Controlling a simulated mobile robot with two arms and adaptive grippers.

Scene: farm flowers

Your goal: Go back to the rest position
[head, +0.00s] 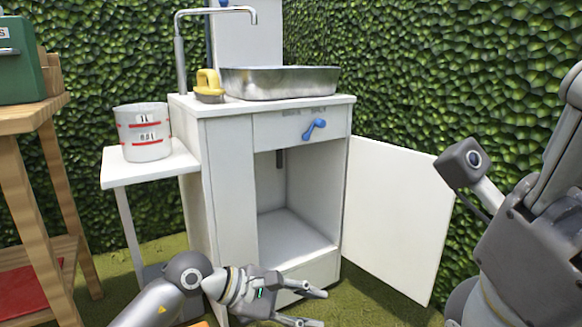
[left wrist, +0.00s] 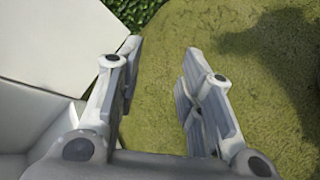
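My left gripper (head: 314,306) is low in front of the white cabinet in the head view, its fingers pointing right. In the left wrist view its two fingers (left wrist: 158,85) are apart with only grass between them, so it is open and empty. My right arm (head: 530,225) fills the right edge of the head view. The fingers of my right gripper cannot be made out there.
The white sink cabinet (head: 228,170) has its right door (head: 395,210) swung wide open and an empty interior. A metal basin (head: 280,83) and yellow object (head: 208,84) sit on top. A white bucket (head: 145,135) stands on the side shelf (head: 150,168). A wooden table (head: 30,115) is at left.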

